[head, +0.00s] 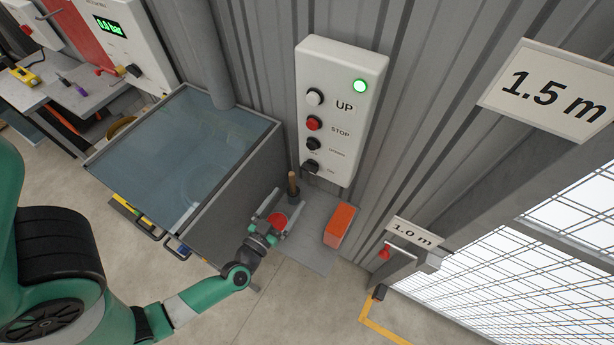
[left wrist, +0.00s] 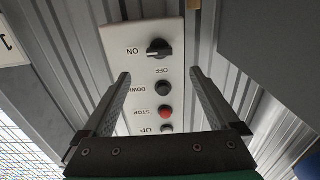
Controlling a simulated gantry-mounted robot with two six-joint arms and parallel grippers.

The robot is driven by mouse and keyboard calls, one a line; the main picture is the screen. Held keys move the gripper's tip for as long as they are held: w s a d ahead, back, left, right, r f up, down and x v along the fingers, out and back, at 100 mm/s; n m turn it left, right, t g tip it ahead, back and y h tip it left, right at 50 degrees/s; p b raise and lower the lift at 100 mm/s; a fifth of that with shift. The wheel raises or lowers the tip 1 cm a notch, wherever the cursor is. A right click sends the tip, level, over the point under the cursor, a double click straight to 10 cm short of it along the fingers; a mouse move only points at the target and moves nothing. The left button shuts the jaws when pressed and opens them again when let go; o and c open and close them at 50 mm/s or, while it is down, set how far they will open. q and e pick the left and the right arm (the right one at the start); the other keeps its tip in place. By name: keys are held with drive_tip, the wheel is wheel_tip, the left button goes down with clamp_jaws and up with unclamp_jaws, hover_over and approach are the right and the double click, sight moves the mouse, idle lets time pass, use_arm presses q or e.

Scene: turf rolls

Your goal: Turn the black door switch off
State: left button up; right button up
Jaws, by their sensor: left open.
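The black door switch (head: 310,167) is the lowest control on the white wall panel (head: 341,70). In the left wrist view the switch (left wrist: 158,49) appears upside down, with "ON" beside it and "OFF" between it and the black DOWN button (left wrist: 163,88). Its bar lies roughly level, in line with the "ON" label; which end is the pointer I cannot tell. My left gripper (head: 284,205) is open and empty, below the panel in the head view. In the wrist view its fingers (left wrist: 160,75) frame the panel's controls from a distance, touching nothing. My right gripper is not in view.
A glass-topped tank (head: 185,140) stands left of the panel. An orange block (head: 340,226) and a wooden handle (head: 293,185) are below it. A red-handled lever (head: 385,252) and "1.0 m" sign (head: 412,231) are at right. The panel's green lamp (head: 360,86) is lit.

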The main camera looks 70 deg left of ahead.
sight(308, 171)
use_arm(q)
drive_tip(key=b+x, duration=0.1)
drive_tip(key=x, duration=1)
drive_tip(key=shift+b, duration=0.35)
drive_tip(key=c, duration=1.4)
drive_tip(key=shift+n, duration=0.4)
drive_tip(key=n, duration=1.2)
drive_tip(key=shift+n, duration=0.3)
drive_tip(key=shift+n+b, duration=0.4)
drive_tip(key=shift+n, duration=1.9)
